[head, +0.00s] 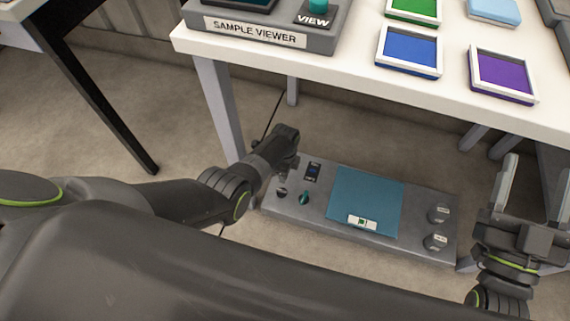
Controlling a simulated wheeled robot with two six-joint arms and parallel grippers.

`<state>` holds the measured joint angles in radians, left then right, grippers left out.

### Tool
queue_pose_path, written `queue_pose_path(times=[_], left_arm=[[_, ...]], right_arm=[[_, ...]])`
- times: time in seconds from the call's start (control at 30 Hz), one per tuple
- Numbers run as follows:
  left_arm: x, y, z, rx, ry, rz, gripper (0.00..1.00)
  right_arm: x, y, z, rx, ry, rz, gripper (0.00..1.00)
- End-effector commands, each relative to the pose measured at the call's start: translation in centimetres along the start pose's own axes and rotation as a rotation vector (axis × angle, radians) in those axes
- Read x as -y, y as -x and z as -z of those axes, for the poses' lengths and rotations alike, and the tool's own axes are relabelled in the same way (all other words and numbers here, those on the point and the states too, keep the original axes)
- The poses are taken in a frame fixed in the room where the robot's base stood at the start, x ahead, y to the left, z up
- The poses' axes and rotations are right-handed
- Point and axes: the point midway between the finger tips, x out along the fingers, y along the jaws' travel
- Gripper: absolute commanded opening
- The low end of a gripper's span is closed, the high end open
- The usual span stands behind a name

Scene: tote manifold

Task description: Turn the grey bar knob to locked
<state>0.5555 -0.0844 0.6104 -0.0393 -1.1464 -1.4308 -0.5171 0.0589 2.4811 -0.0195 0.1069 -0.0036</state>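A low grey panel box (330,225) stands on the floor under the table's front edge. A small dark grey knob (281,192) sits at its left end, close to my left arm; it looks like the grey bar knob, but its exact angle and any locked mark are too small to read. A teal bar knob (304,197) is just right of it. My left gripper (289,143) is over the panel's back left corner; its fingers cannot be made out. My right gripper (534,186) is right of the panel, its two pale fingers wide apart and empty.
A teal plate (366,198) with a small white label covers the panel's middle. Two round grey knobs (438,213) are at its right end, and a small dark display (313,171) is at its back left. The white table (330,75) overhangs behind, its leg (220,105) near my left arm.

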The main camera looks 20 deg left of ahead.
Motion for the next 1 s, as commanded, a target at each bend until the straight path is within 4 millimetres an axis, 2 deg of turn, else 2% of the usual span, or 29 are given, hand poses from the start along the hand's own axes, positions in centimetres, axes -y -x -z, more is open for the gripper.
queue_pose_path(times=[0.27,0.6,0.8,1.0], left_arm=[[0.0,1.1,0.0,0.0,0.0,0.0,0.35],[0.0,2.4,0.0,0.0,-0.001,0.001,0.35],[0.0,2.9,0.0,0.0,-0.001,0.0,0.35],[0.0,3.2,0.0,0.0,-0.001,0.0,0.35]], right_arm=[[-0.1,1.0,-4.5,0.268,-0.042,-0.004,0.62],[0.2,4.0,-9.5,0.593,-0.097,0.003,0.62],[0.7,6.2,-11.6,0.755,-0.124,0.012,0.62],[0.9,7.6,-12.7,0.844,-0.139,0.018,0.62]])
